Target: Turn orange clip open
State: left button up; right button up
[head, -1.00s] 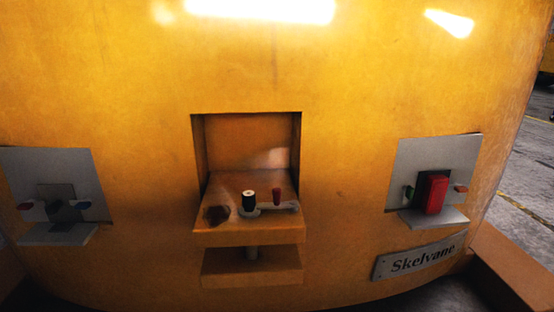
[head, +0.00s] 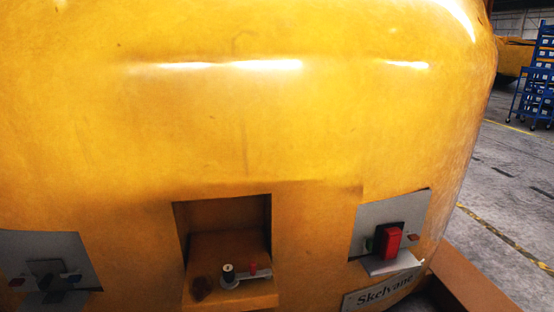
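No gripper of mine is in the head view. On the right grey panel (head: 402,208) a red block (head: 387,242) sits on a small ledge. A small orange-red clip (head: 412,238) is at the block's right and a dark green clip (head: 369,245) at its left. On the left grey panel (head: 70,247) a dark block (head: 44,268) has a small red-orange clip (head: 17,282) at its left and a blue clip (head: 75,279) at its right. I cannot tell clearly how either orange-toned clip is turned.
A "Skelvane" plate (head: 377,293) is lower right. Open floor (head: 500,190) and a blue rack (head: 540,75) lie right.

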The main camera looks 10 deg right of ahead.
aim_at(412, 237)
jog(key=k, duration=0.5)
jog(key=z, duration=1.4)
jog(key=i, duration=1.1)
jog(key=u, duration=1.35)
jog(key=i, duration=0.5)
jog(key=u, duration=0.05)
